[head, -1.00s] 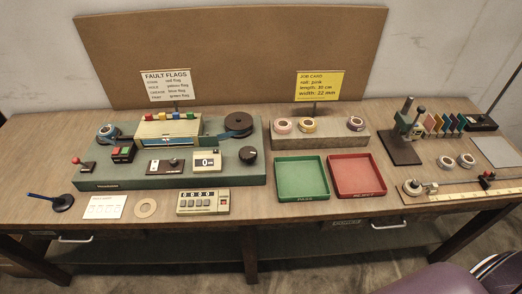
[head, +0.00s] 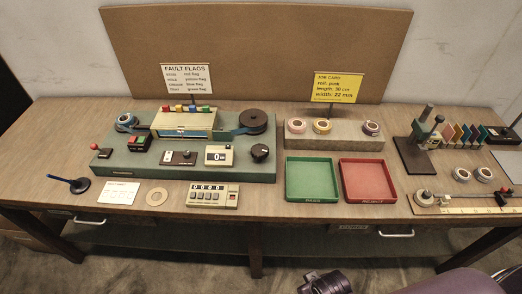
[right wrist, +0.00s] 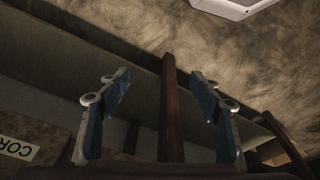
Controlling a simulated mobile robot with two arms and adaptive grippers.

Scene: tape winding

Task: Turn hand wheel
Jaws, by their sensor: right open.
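A round black knob (head: 260,152) stands at the right end of the green machine base (head: 232,172) on the table. A dark purple part of my arm (head: 325,283) shows at the bottom of the head view. My left gripper is not identifiable in view.
A green tray (head: 312,199) and a red tray (head: 368,198) stand mid-table. A black stand (head: 413,155) rises at right. A wooden table leg (right wrist: 170,105) is between my right fingers' lines of sight.

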